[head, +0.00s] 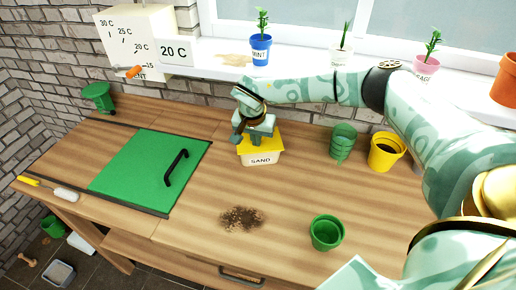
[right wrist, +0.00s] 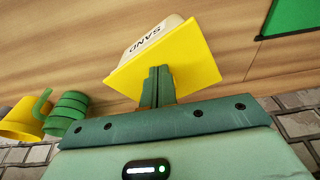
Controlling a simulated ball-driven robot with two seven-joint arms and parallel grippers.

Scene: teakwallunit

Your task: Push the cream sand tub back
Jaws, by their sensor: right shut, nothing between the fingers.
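The cream sand tub (head: 261,157) stands upright on the wooden bench, with a yellow lid (head: 270,142) and the word SAND on its front. In the right wrist view the tub (right wrist: 150,38) shows its label upside down, with the lid (right wrist: 190,58) nearer the camera. My right gripper (head: 260,133) is shut and empty at the lid's wall side. Its fingers (right wrist: 157,85) overlap the lid in the right wrist view; I cannot tell whether they touch it. My left gripper is not in view.
A green pot (head: 326,232) and spilled soil (head: 241,218) are nearer the front. A green hatch (head: 150,171) lies left. The brick wall and potted sill (head: 300,70) are behind.

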